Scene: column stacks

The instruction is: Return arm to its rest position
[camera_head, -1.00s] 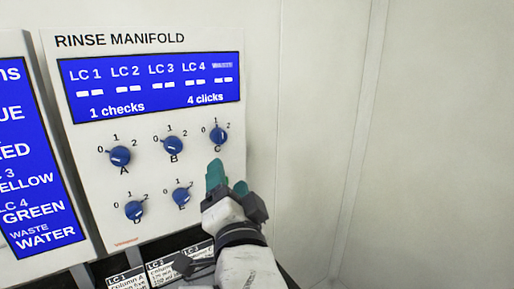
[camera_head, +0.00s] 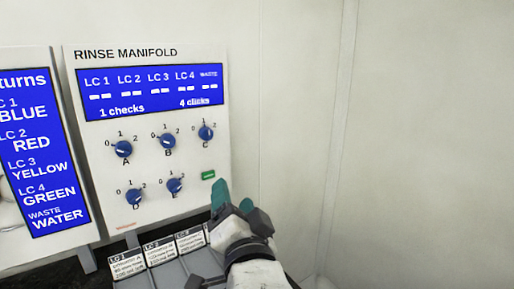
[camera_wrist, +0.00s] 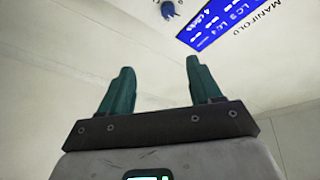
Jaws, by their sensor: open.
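My gripper (camera_head: 232,197) is at the lower middle of the head view, in front of the right edge of the rinse manifold panel (camera_head: 215,215). In the wrist view my gripper (camera_wrist: 160,88) shows two teal fingers spread apart with nothing between them. The panel carries blue knobs A (camera_head: 124,149), B (camera_head: 168,142), C (camera_head: 206,133), D (camera_head: 134,196) and E (camera_head: 175,185). A green button (camera_head: 208,175) sits just left of and above the fingertips. The panel's blue display (camera_head: 150,92) reads "1 checks" and "4 clicks". The gripper appears apart from the knobs.
A second panel (camera_head: 40,160) on the left lists returns by colour. Labelled cards (camera_head: 159,254) stand below the manifold, close to my forearm. The pale wall (camera_head: 420,140) on the right is bare, with open room in front of it.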

